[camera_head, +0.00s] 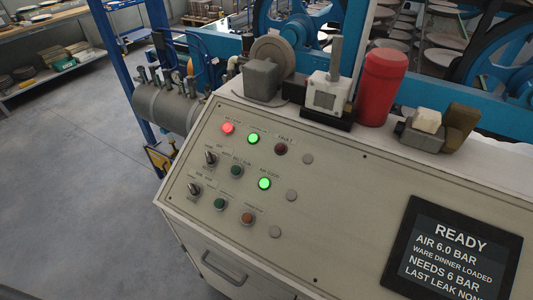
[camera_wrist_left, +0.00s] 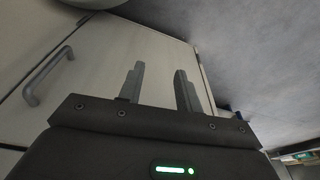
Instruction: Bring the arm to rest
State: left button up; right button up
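My left gripper (camera_wrist_left: 158,85) shows in the left wrist view. Its two grey fingers stand apart with nothing between them. Behind the fingers are the cabinet's pale front (camera_wrist_left: 130,50) and grey floor. No gripper or arm of mine shows in the head view. The control console (camera_head: 330,200) fills the middle of the head view. Its screen (camera_head: 452,250) reads READY, AIR 6.0 BAR, WARE DINNER LOADED, NEEDS 6 BAR. One red lamp (camera_head: 228,128) and two green lamps (camera_head: 253,138) are lit.
A cabinet handle (camera_wrist_left: 47,77) is left of the fingers in the wrist view; a handle (camera_head: 224,268) also shows in the head view. A red canister (camera_head: 382,87) and small items stand on the console's back ledge. Open floor (camera_head: 70,170) lies left.

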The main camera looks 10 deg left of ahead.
pick_arm(q)
jog(key=s+a+f+g, duration=0.1)
jog(key=s+a+f, duration=0.2)
jog(key=s+f, duration=1.3)
jog(key=shift+s+f, duration=0.25)
jog(key=shift+s, duration=0.05)
